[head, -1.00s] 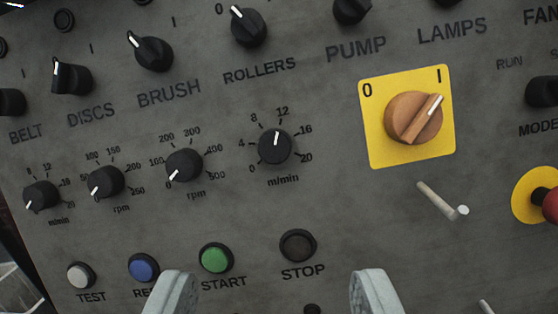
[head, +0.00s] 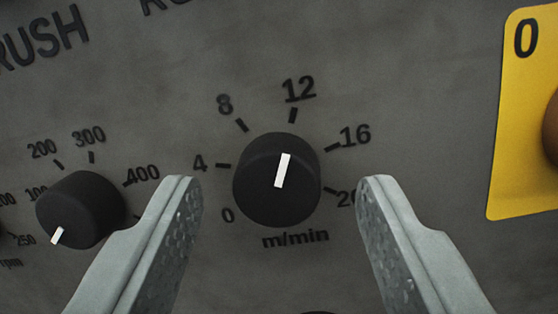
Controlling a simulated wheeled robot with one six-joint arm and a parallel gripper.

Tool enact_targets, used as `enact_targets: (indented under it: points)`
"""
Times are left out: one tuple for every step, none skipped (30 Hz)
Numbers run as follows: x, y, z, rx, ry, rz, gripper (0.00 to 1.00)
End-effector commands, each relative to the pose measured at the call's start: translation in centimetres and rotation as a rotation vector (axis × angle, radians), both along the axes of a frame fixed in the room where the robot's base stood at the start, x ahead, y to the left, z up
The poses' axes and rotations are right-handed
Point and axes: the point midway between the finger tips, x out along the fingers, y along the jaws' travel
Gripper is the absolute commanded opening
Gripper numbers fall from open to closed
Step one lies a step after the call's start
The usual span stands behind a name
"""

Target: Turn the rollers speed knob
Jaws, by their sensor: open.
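The black rollers speed knob (head: 262,190) sits mid-picture in the head view, with a scale from 0 to 20 marked m/min. It lies in the column under the cut-off ROLLERS label. Its white pointer line points up at about the 12 mark. My gripper (head: 279,185) is open, with one grey finger left of the knob and the other right of it. Gaps show between both fingers and the knob, so it is not held. How far the fingertips are from the panel is hard to tell.
Left of my left finger is a black rpm knob (head: 78,212), its pointer toward the lower left. At the right edge is a yellow plate (head: 512,150) with part of an orange switch (head: 551,128). The grey panel (head: 420,100) between is bare.

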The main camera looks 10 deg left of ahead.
Motion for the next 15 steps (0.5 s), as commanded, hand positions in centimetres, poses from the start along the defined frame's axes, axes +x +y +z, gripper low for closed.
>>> enact_targets:
  points:
    - [0.27, 0.02, 0.02, 0.000, -0.001, 0.000, 0.51]
    - [0.37, 0.02, 0.03, 0.000, -0.001, 0.000, 0.51]
    - [0.46, 0.02, 0.03, 0.000, -0.001, 0.000, 0.51]
    - [0.50, 0.03, 0.04, 0.000, -0.001, 0.000, 0.51]
    - [0.53, 0.04, 0.04, 0.000, -0.001, 0.000, 0.51]
    - [0.54, 0.04, 0.04, 0.000, -0.001, 0.000, 0.51]
    - [0.54, 0.03, 0.04, 0.000, -0.001, 0.000, 0.51]
    - [0.54, 0.03, 0.04, 0.000, -0.001, 0.000, 0.51]
    - [0.53, 0.03, 0.04, 0.000, -0.001, 0.000, 0.51]
    - [0.53, 0.03, 0.04, 0.000, -0.001, 0.001, 0.51]
    - [0.53, 0.03, 0.04, 0.000, -0.001, 0.000, 0.51]
    - [0.53, 0.03, 0.04, 0.000, -0.001, 0.001, 0.45]
    - [0.52, 0.03, 0.04, 0.000, -0.001, 0.000, 0.39]
    - [0.52, 0.03, 0.04, 0.000, -0.001, 0.001, 0.33]
    - [0.52, 0.03, 0.04, 0.000, -0.001, 0.001, 0.25]
